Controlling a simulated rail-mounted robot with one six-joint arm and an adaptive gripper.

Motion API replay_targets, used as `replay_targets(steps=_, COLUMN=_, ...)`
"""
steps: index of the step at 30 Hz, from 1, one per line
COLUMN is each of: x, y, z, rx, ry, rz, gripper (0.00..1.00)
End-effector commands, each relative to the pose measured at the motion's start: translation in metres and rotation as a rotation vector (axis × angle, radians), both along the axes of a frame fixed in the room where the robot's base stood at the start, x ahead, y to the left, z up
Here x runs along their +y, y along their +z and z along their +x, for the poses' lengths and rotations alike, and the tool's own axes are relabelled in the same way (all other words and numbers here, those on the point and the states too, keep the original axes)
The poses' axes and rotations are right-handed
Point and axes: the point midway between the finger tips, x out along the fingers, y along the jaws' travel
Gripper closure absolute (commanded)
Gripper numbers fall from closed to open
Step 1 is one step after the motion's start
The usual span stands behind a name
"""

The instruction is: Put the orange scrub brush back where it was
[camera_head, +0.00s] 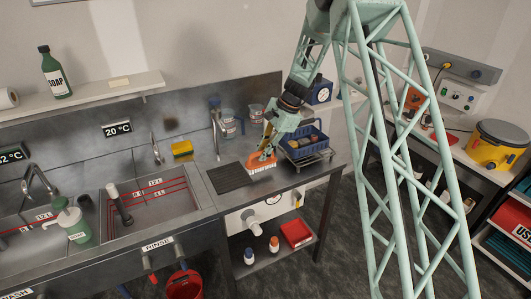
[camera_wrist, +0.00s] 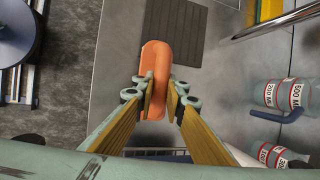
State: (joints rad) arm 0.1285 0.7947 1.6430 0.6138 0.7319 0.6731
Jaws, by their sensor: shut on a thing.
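The orange scrub brush (camera_head: 262,162) is at my gripper on the steel counter, between the dark ribbed mat and the blue basket. My gripper (camera_head: 268,152) points down at it. In the wrist view the orange brush (camera_wrist: 155,75) lies between the fingertips of my gripper (camera_wrist: 160,95), which are shut on its body. In the head view its pale bristles face down at the counter; I cannot tell whether they touch it. The dark ribbed mat (camera_head: 230,177) lies just left of the brush, and also shows in the wrist view (camera_wrist: 176,28).
A blue basket (camera_head: 304,145) on a wire rack stands close right of my gripper. Measuring jugs (camera_head: 229,124) stand behind. A yellow sponge (camera_head: 182,150) sits near the sink (camera_head: 150,200) to the left. The counter's front edge is close to the brush.

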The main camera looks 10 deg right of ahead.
Motion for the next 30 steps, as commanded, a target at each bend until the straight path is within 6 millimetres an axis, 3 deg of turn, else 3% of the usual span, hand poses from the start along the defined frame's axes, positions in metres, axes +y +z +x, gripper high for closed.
replay_targets(steps=13, x=-0.023, y=-0.005, z=0.052, rx=-0.001, ry=0.001, rz=-0.001, gripper=1.00)
replay_targets(steps=30, x=-0.025, y=-0.009, z=0.058, rx=0.000, ry=0.001, rz=0.000, gripper=1.00)
